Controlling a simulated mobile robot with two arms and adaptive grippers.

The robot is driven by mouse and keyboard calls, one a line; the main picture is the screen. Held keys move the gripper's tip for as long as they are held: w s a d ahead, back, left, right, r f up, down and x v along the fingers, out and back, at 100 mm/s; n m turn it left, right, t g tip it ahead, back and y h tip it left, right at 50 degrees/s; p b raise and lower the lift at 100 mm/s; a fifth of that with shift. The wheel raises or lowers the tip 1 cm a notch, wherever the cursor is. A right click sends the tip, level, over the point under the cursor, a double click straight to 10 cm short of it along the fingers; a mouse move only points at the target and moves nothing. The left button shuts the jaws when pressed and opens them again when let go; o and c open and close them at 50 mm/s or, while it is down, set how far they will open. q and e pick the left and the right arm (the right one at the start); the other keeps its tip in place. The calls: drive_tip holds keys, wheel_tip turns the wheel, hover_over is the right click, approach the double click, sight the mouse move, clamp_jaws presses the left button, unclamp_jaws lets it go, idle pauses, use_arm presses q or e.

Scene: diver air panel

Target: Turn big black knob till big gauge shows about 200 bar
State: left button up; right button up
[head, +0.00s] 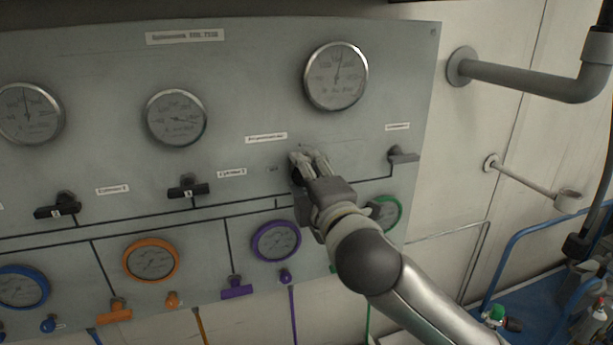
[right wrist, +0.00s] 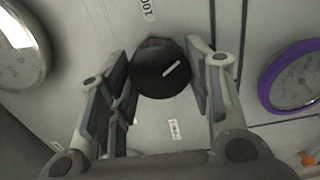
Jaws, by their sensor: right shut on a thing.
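The big black knob (right wrist: 160,68) shows in the right wrist view, with a white pointer line tilted up to the right. My right gripper (head: 309,160) is at the panel in the head view, its fingers shut on the knob from both sides. In that view the gripper mostly hides the knob. The big gauge (head: 336,77) is above the gripper, white-faced with a chrome rim. Its needle points nearly straight up, leaning slightly right; the numbers are too small to read. My left gripper is not in view.
The grey panel (head: 240,90) carries two more chrome gauges (head: 176,117) (head: 29,114), several black valve handles (head: 188,189) and smaller coloured gauges (head: 276,241) below. A grey pipe (head: 520,80) sticks out from the wall at right. A blue rail and equipment stand at lower right.

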drive_tip(key=shift+m+p, duration=0.4)
drive_tip(key=shift+m, duration=3)
drive_tip(key=o, duration=1)
